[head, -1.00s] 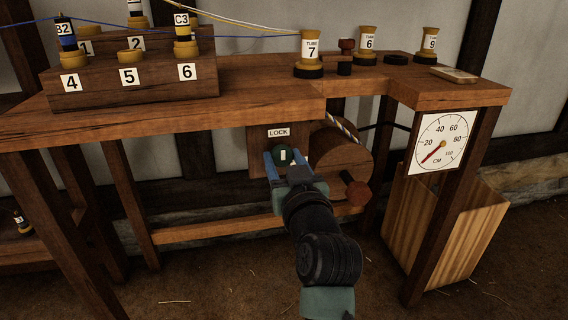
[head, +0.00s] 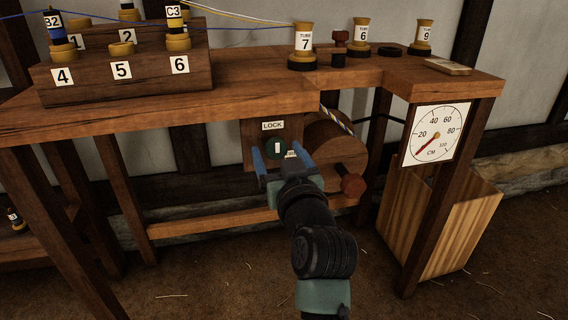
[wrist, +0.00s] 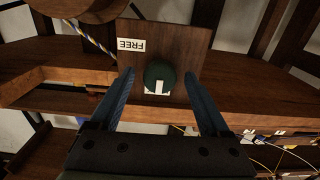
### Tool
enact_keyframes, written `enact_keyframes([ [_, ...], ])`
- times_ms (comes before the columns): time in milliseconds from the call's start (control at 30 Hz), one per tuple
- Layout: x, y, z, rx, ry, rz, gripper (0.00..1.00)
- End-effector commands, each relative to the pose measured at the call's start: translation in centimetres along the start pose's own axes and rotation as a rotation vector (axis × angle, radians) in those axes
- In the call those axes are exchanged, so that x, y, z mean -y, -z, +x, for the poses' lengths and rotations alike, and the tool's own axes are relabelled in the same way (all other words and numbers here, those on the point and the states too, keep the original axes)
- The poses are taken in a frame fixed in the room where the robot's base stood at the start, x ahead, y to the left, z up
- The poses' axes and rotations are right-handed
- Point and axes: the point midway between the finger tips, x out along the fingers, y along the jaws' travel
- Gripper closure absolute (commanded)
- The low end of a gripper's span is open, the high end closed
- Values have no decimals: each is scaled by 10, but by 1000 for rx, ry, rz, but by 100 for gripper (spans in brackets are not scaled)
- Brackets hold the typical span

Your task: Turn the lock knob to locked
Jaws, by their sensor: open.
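The lock knob (head: 275,149) is a round dark green knob with a white pointer mark, on a wooden panel below the bench top. The LOCK label (head: 272,126) is above it. In the wrist view, which is upside down, the knob (wrist: 160,73) shows with its mark toward the bottom, the LOCK side. A FREE label (wrist: 131,44) sits off to one side of the knob. My gripper (head: 280,152) is open and empty in front of the panel. Its blue fingers, also in the wrist view (wrist: 160,84), lie either side of the knob with gaps.
A wooden drum (head: 335,150) with a red-brown handle knob (head: 353,186) and a rope stands right of the lock panel. A dial (head: 435,134) hangs on the right leg above a wooden bin (head: 430,225). Numbered tubes stand on the bench top (head: 250,84).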

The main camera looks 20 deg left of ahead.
Motion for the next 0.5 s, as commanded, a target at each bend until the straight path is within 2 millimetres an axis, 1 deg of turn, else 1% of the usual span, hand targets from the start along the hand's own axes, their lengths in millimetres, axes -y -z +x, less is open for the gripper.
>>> enact_keyframes([
  [167,-1,2,-21,0,-3,3,20],
  [500,-1,1,-89,1,-3,4,20],
])
